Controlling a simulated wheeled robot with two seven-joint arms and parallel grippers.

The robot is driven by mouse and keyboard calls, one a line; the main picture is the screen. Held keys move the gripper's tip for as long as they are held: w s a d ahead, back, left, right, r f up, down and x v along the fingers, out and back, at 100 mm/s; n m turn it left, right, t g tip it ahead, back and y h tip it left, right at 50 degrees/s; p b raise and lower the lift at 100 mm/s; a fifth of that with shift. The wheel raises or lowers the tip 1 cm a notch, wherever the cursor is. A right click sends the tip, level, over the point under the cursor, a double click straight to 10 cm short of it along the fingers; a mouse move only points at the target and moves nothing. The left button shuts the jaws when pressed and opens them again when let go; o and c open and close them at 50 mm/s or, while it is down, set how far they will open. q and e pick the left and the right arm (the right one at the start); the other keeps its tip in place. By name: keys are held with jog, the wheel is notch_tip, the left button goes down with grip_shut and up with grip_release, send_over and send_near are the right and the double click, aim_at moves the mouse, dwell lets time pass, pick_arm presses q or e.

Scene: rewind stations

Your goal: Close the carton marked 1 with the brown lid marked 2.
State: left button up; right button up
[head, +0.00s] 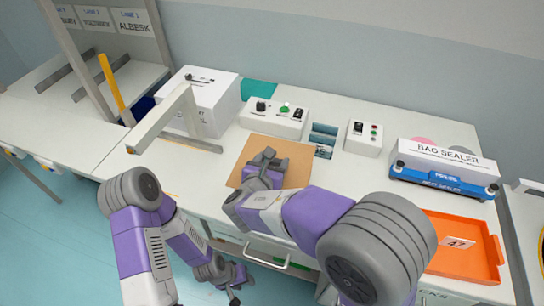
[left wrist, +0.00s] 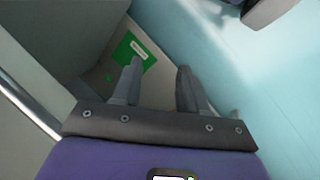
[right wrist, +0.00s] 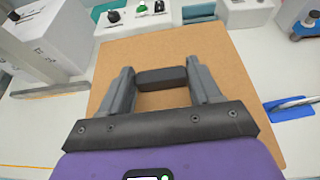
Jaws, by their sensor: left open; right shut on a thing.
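The brown lid (head: 296,155) is a flat square board over the middle of the worktop, with a dark bar handle (right wrist: 161,77) on top. My right gripper (head: 266,163) is shut on that handle. The lid (right wrist: 150,50) fills much of the right wrist view. I cannot make out its number, or tell whether it is raised or resting on something. No carton marked 1 can be made out; anything under the lid is hidden. My left gripper (head: 236,290) is low in front of the worktop edge; in the left wrist view (left wrist: 157,85) its fingers are apart and empty.
A white box machine (head: 205,98) with an angled arm stands left of the lid. A control box (head: 273,118), a blue holder (head: 323,138) and a button box (head: 363,138) stand behind. The bag sealer (head: 445,160) and orange tray (head: 458,235) are at right.

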jog(key=shift+f, duration=0.1)
jog(key=shift+f+b, duration=2.55)
jog(key=shift+f, duration=0.3)
jog(key=shift+f+b, duration=1)
jog(key=shift+f, duration=0.1)
jog(key=o, duration=1.1)
jog(key=p+v, duration=0.2)
jog(key=v, duration=0.4)
jog(key=shift+s+r, duration=0.1)
jog(key=shift+r, duration=0.05)
jog(key=shift+s+a+r, duration=0.1)
jog(key=shift+s+a, duration=0.05)
jog(key=shift+s, duration=0.4)
